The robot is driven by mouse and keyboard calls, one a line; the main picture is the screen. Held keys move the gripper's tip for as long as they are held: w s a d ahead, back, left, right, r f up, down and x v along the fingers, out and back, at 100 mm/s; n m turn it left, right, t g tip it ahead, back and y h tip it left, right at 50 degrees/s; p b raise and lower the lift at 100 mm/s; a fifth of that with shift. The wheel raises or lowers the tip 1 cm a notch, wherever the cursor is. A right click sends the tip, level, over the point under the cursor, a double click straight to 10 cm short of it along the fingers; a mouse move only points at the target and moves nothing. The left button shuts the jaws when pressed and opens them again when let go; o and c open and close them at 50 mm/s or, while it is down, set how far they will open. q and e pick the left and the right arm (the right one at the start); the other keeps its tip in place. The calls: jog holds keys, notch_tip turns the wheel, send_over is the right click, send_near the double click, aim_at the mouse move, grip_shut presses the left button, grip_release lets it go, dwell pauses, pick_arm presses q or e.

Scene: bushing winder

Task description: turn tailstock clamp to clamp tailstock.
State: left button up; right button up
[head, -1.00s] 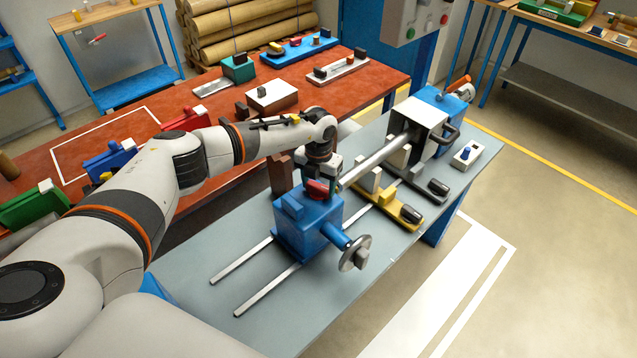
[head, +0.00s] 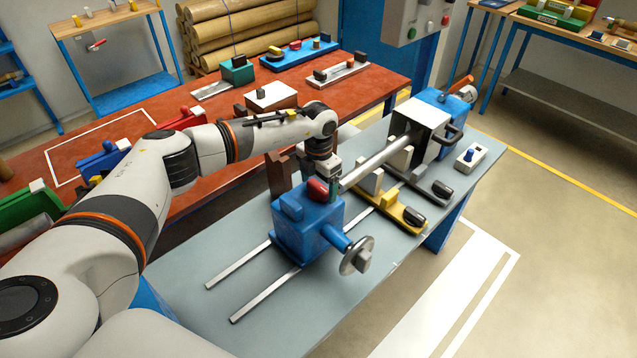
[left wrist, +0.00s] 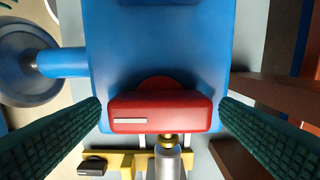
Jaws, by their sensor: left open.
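The tailstock (head: 308,230) is a blue block on two rails, with a handwheel (head: 357,256) at its front right. The tailstock clamp (head: 317,190) is a short red handle on its top. In the left wrist view the red clamp (left wrist: 160,112) lies crosswise between my left gripper's two green-padded fingers, with a pale stripe on it. My left gripper (left wrist: 161,104) is open, one fingertip close to each end of the handle; I cannot tell whether they touch. In the head view my left gripper (head: 324,182) points down at the clamp and partly hides it. My right gripper is not in view.
A steel bar (head: 375,162) runs from near the tailstock to the headstock (head: 420,125). A yellow carriage (head: 398,212) stands to the right of the tailstock. A red-topped table (head: 100,205) with tools lies behind. The grey bench (head: 230,310) is bare at front left.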

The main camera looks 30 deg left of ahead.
aim_at(319, 186)
pick_arm(q)
notch_tip(319, 186, up, 12)
jog(key=b, duration=0.4)
dwell(0.5)
